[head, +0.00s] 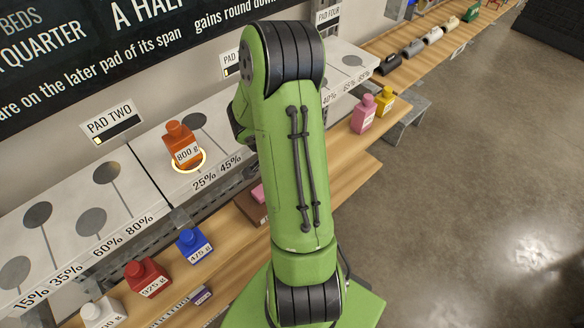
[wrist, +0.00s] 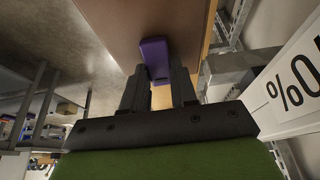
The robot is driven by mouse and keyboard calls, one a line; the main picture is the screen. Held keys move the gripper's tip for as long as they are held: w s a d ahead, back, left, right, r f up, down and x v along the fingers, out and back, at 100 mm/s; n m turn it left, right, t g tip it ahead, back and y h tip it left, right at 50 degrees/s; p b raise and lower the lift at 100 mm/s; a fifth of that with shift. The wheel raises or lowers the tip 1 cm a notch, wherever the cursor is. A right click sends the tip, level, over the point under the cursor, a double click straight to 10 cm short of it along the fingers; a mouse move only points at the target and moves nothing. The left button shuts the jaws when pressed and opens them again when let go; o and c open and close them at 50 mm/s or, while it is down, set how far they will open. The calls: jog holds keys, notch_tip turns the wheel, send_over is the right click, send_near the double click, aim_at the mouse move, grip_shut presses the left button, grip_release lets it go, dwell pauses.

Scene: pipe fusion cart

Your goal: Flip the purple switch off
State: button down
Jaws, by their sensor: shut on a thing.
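In the wrist view, the purple switch (wrist: 155,57) stands out from a brown panel (wrist: 135,22), with its lower end between the fingertips of my gripper (wrist: 157,82). The fingers are closed in on it from both sides. I cannot tell from the picture which position the switch is in. In the head view my green arm hides my gripper and the switch. A brown block (head: 250,206) with a pink piece on it shows just left of the arm.
An orange 800 g bottle (head: 181,143) stands on a lit ring on the pad shelf. Red (head: 148,277), blue (head: 193,244) and white (head: 103,313) bottles stand on the lower wooden shelf. Pink (head: 363,113) and yellow (head: 385,100) bottles stand right of the arm. Open floor lies at right.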

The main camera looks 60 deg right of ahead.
jog(key=c, duration=0.9)
grip_release()
jog(key=p+v, duration=0.3)
jog(key=v, duration=1.2)
jog(key=shift+a+r, duration=0.25)
jog(key=shift+r, duration=0.05)
jog(key=s+a+r+n+t+y, duration=0.1)
jog(key=s+a+r+n+t, duration=0.1)
jog(key=a+r+n, duration=0.2)
jog(key=s+a+r+n+t+y, duration=0.2)
jog(key=a+r+n, duration=0.1)
jog(key=a+n, duration=0.7)
jog(key=s+a+r+n+t+y, duration=0.1)
jog(key=s+a+r+n+t, duration=0.1)
jog(key=a+r+n, duration=0.2)
jog(key=shift+s+a+r+n+t, duration=0.1)
jog(key=shift+a+r+n+t, duration=0.05)
jog(key=shift+a+n, duration=0.6)
jog(key=shift+s+a+r+n+t, duration=0.15)
jog(key=shift+a+n, duration=0.5)
jog(key=shift+a, duration=0.25)
